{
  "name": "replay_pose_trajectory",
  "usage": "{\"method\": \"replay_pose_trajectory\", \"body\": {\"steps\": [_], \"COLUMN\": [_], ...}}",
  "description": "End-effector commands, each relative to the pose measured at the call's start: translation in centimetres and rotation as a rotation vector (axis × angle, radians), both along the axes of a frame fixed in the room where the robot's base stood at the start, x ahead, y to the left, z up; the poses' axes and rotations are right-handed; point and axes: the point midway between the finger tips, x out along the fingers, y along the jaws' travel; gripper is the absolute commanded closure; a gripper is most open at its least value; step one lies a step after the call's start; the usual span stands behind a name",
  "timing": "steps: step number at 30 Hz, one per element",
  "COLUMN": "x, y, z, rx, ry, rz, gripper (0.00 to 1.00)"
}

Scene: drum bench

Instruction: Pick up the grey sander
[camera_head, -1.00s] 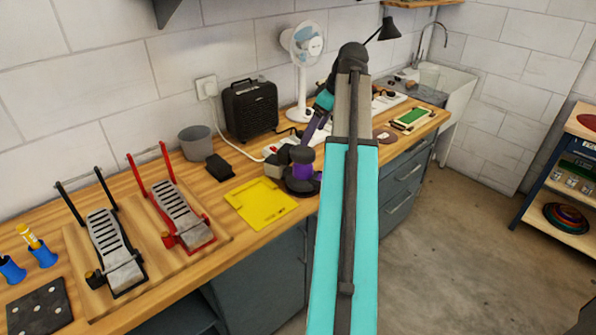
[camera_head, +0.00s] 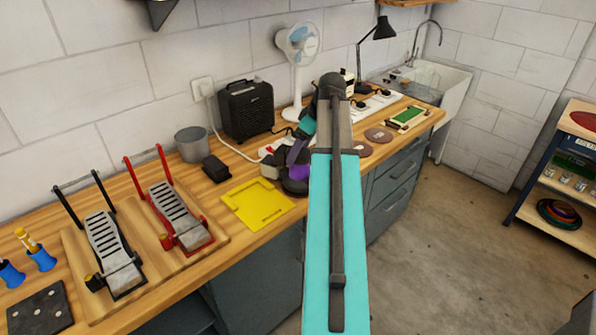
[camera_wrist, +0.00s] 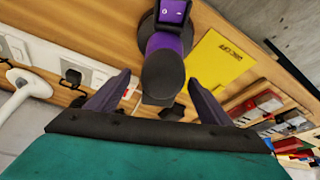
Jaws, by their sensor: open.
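The grey sander (camera_head: 293,187), dark grey with purple parts and a round base, stands on the wooden bench right of the yellow sheet; my arm partly covers it in the head view. In the wrist view the sander (camera_wrist: 163,78) shows its dark rounded end towards me, with a purple neck and round base beyond. My gripper (camera_wrist: 159,79) is open and empty, its two fingers to either side of the sander's dark end. In the head view my gripper (camera_head: 296,152) is just above the sander; contact cannot be told.
A yellow sheet (camera_head: 257,204) lies left of the sander. A black heater (camera_head: 247,109), a white fan (camera_head: 297,70) and a grey pot (camera_head: 192,144) stand behind. Two pedals (camera_head: 181,217) sit on a board at the left. A power strip (camera_wrist: 75,72) lies near the gripper.

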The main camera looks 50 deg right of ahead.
Motion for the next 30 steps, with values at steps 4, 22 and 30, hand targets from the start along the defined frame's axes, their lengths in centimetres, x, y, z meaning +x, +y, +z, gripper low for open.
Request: {"method": "replay_pose_trajectory", "body": {"steps": [4,22,30], "x": [0.2,0.6,1.4], "y": [0.1,0.5,1.0], "z": [-0.5,-1.5,-3.7], "rx": [-0.001,0.001,0.001], "ry": [0.0,0.001,0.001], "rz": [0.001,0.003,0.003], "gripper": [0.26,0.26,0.26]}}
